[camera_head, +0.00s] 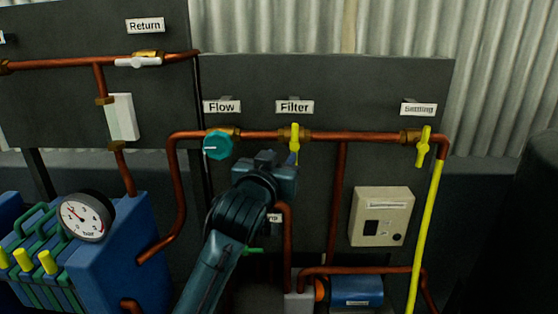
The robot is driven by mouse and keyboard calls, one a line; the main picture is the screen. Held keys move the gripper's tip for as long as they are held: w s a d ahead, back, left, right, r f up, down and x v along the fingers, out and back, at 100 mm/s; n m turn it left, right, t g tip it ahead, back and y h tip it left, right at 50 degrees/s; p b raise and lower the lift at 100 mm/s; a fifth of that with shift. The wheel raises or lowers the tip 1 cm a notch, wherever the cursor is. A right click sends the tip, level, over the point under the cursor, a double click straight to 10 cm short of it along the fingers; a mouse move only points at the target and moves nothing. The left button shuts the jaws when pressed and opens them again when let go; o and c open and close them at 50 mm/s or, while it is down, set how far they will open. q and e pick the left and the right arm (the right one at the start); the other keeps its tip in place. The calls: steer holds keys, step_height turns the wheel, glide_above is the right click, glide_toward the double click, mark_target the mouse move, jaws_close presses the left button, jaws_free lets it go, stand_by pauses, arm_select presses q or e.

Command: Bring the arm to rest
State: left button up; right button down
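My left arm (212,270) rises from the bottom middle of the head view. Its gripper (291,163) is at the upper end, in front of the dark panel. The gripper is just below and left of the yellow Filter valve handle (295,138), which hangs straight down across the copper pipe. I cannot tell whether the gripper touches the handle. The fingers are small and dark, so their opening does not show. My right gripper is not in view.
A teal Flow knob (217,145) is left of the gripper. The yellow Settling valve (423,146) and a beige control box (381,216) are to the right. A blue machine (112,250) with a round gauge (84,217) stands at lower left. Copper pipes run close behind my arm.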

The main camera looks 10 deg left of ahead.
arm_select(q)
steer(key=s+a+f+m+g+h, duration=0.15)
steer(key=s+f, duration=0.25)
steer(key=f, duration=0.8)
steer(key=s+f+g+y, duration=0.15)
steer(key=s+f, duration=0.25)
steer(key=f, duration=0.7)
steer(key=s+a+f+g+h, duration=0.1)
steer(key=s+f+g, duration=0.4)
steer(key=s+f, duration=1.4)
steer(key=s+a, duration=0.1)
steer(key=s, duration=0.2)
steer(key=shift+h, duration=0.3)
